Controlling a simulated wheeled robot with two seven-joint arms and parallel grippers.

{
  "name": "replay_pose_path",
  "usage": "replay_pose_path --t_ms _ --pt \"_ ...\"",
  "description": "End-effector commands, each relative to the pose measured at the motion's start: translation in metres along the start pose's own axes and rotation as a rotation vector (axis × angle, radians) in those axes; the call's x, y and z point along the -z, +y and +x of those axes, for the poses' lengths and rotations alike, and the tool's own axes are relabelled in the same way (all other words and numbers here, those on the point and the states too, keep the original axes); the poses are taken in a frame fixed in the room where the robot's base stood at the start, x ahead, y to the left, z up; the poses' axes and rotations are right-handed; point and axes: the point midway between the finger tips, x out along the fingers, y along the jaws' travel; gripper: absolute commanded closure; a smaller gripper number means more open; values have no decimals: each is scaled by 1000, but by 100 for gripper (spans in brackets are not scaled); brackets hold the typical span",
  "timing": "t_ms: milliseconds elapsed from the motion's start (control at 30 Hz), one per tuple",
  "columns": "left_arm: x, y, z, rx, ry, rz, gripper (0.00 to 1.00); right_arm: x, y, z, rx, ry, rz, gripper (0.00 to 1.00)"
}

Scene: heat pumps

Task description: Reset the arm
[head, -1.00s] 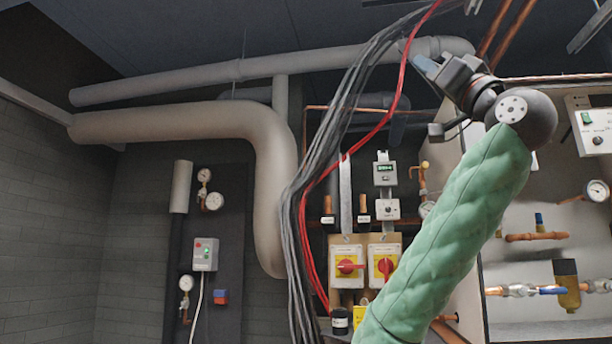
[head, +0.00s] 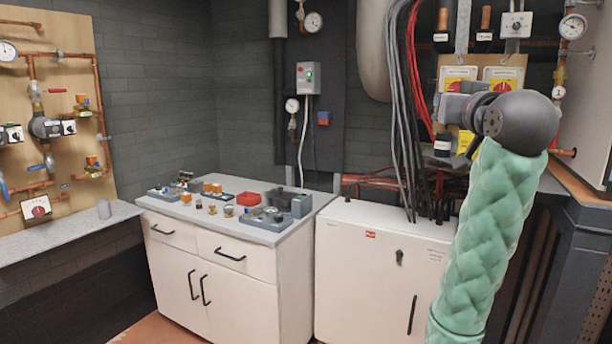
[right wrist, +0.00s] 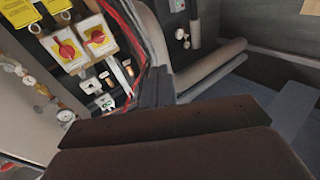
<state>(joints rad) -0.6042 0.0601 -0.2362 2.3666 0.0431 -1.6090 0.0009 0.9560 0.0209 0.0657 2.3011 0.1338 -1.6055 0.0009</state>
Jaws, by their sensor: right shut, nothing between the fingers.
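My right arm, in a green quilted sleeve, rises at the right of the head view. Its dark wrist bends left, and the right gripper (head: 452,107) is at its end, in front of the two yellow switch panels with red knobs (head: 457,82). In the right wrist view the dark gripper body fills the bottom, and the shut gripper (right wrist: 152,90) points up the picture with nothing held. The switch panels (right wrist: 66,46) show there at the upper left, apart from the gripper. My left gripper is not in view.
A white cabinet (head: 370,260) stands below the gripper. A piping board (head: 75,75) is at the left. Black and red cables (head: 405,90) hang close left of the gripper.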

Motion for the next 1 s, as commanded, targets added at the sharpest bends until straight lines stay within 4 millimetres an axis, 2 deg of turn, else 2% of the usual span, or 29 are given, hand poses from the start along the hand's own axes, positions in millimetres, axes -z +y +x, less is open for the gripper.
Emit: replay_pose_path --t_ms 33,100,467,767,1000 --pt "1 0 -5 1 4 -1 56 -22 -3 3 -6 -35 -7 100" --pt "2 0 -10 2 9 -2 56 -49 -8 5 -10 -74 -18 100" --pt "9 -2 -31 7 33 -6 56 -186 -33 -1 -13 -273 -63 100" --pt "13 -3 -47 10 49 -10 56 -296 -57 -28 19 -445 -88 100" --pt "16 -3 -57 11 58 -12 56 -380 -77 -63 58 -590 -95 100"
